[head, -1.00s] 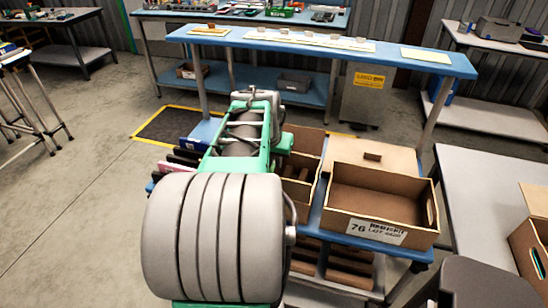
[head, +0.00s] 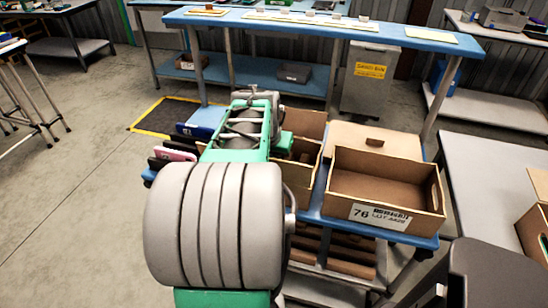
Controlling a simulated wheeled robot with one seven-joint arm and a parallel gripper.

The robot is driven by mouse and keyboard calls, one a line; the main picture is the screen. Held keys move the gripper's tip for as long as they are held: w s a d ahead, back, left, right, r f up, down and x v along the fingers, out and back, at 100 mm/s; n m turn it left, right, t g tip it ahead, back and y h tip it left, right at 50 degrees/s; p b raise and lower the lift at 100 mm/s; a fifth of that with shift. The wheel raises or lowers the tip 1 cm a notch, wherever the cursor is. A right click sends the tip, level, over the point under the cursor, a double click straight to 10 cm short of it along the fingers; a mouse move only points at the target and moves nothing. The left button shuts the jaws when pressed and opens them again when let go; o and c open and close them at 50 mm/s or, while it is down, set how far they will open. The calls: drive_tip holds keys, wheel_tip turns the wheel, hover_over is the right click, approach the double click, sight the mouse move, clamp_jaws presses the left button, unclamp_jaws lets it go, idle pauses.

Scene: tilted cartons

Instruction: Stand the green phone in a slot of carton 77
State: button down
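My green and grey arm (head: 240,135) reaches forward over the middle of the picture. Its far end hides my gripper, so I cannot see the fingers or anything in them. An open brown carton (head: 300,172) with slot dividers stands just right of the arm, partly covered by it. Its label does not show, so I cannot tell whether it is carton 77. No green phone can be made out. Left of the arm, a blue phone (head: 194,131), a pink phone (head: 176,154) and dark ones stand in a row.
An open, empty-looking carton labelled 76 (head: 385,212) sits on the blue cart top (head: 312,212), right of the slotted carton. A grey table (head: 490,190) is at the right. A long blue bench (head: 330,28) crosses the back. Floor is clear on the left.

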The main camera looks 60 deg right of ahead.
drive_tip(key=shift+f, duration=0.25)
idle(0.5)
idle(0.3)
drive_tip(key=c, duration=1.3)
unclamp_jaws()
drive_tip(key=shift+c, duration=0.2)
drive_tip(key=v, duration=0.7)
drive_tip(key=shift+a+r, duration=0.2)
drive_tip(key=shift+r, duration=0.15)
wheel_tip(320, 180, up, 7)
drive_tip(key=p, duration=0.4)
